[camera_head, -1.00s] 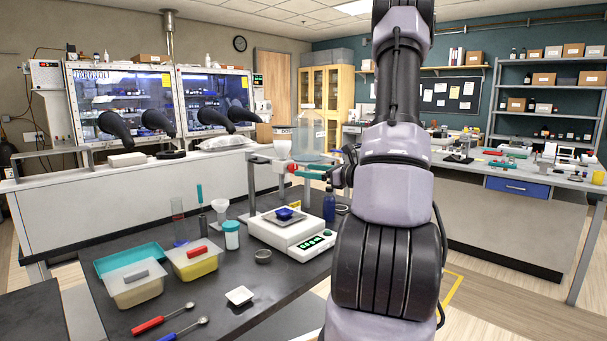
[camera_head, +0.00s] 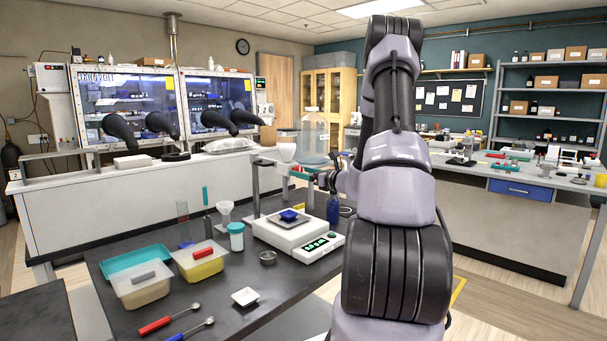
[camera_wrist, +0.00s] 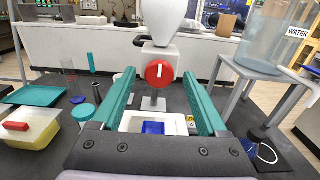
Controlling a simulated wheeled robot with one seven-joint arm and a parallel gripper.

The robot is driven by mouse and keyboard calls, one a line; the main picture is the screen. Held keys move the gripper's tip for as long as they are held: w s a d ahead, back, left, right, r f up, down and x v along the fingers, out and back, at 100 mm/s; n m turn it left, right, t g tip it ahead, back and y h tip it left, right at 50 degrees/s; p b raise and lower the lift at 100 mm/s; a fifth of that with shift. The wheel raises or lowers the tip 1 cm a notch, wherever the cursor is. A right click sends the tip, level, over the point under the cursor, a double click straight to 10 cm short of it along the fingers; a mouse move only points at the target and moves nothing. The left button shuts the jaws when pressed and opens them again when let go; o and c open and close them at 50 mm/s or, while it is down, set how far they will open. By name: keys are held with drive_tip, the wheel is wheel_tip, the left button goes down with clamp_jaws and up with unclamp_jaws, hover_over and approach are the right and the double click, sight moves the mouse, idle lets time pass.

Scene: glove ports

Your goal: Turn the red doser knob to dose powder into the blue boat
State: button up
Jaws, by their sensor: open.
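The red doser knob (camera_wrist: 159,73) is round with a white mark that looks upright. It sits on the front of the white doser (camera_wrist: 162,40), above the balance. My gripper (camera_wrist: 157,80) is open, with one teal finger on each side of the knob in the wrist view. A gap shows on both sides; whether the fingertips reach its depth I cannot tell. The blue boat (camera_wrist: 153,127) sits on the balance pan below, and also shows in the head view (camera_head: 289,215). In the head view my arm hides part of the gripper.
A clear water jug (camera_wrist: 268,35) stands on a stand at the right. The white balance (camera_head: 290,236) is on the dark bench. Powder tubs (camera_head: 140,290), a teal tray (camera_head: 125,259), spoons and a white dish (camera_head: 245,296) lie to the left. A blue bottle (camera_head: 333,208) stands close by.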

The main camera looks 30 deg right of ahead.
clamp_jaws()
drive_tip(key=shift+a+m, duration=0.1)
drive_tip(key=shift+m, duration=0.2)
drive_tip(key=shift+m, duration=4.1)
unclamp_jaws()
